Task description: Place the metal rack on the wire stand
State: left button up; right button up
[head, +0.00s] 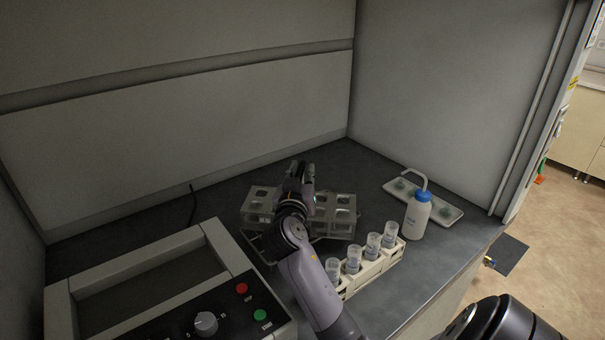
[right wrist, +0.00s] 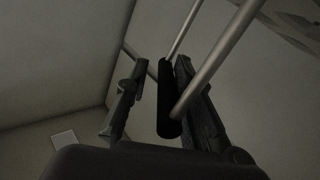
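The metal rack (head: 335,216) is a grey rack with round holes, in the middle of the bench in the head view. Thin wire of the wire stand (head: 262,251) shows beneath it. The rack sits at or just above the stand; contact cannot be told. My right gripper (head: 300,176) is over the rack's middle and hides part of it. In the right wrist view, a black handle (right wrist: 168,100) on metal rods lies between the fingers, close to the right finger, with a gap to the left one. My left gripper is not in view.
A white rack with several capped tubes (head: 352,262) stands in front on the right. Beyond it are a wash bottle with a blue cap (head: 418,215) and a pale tray (head: 447,212). A device with red and green buttons (head: 206,323) fills the front left. Walls enclose the bench's back.

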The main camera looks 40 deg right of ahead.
jog(key=shift+o, duration=0.8)
jog(key=shift+s+a, duration=0.15)
jog(key=shift+a, duration=0.2)
jog(key=b+v, duration=0.2)
jog(key=v, duration=0.9)
jog(key=shift+b, duration=0.4)
